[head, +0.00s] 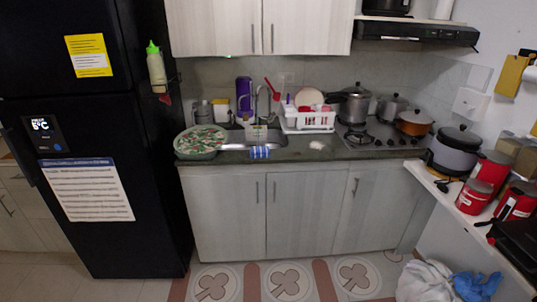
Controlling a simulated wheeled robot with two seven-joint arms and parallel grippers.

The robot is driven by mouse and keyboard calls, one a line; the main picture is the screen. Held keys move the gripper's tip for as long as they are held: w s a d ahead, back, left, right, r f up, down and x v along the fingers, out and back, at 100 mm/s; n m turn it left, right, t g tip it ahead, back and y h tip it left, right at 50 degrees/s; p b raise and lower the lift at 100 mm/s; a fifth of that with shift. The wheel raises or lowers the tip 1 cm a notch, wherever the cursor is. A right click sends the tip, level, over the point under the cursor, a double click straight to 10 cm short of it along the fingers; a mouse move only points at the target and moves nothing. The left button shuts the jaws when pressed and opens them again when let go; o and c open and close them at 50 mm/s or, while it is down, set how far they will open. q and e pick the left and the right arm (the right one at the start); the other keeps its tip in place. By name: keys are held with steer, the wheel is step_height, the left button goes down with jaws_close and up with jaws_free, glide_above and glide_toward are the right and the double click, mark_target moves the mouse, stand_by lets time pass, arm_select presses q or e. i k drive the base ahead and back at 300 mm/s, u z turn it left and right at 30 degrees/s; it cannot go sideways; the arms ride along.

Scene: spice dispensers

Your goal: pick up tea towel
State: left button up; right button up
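A blue-and-white striped cloth (260,152), which looks like the tea towel, hangs at the front edge of the counter just below the sink (236,140). It is small in the view, so its folds cannot be made out. Neither of my grippers shows in the head view.
A white dish rack (306,120) is to the right, then pots on the stove. A black fridge (75,235) stands at left. The floor before the cabinets looks clear, with white and blue bags (425,282) at lower right.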

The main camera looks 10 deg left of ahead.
mark_target(263, 152)
steer(key=z, duration=0.6)
steer(key=i, duration=1.3)
steer(key=u, duration=0.35)
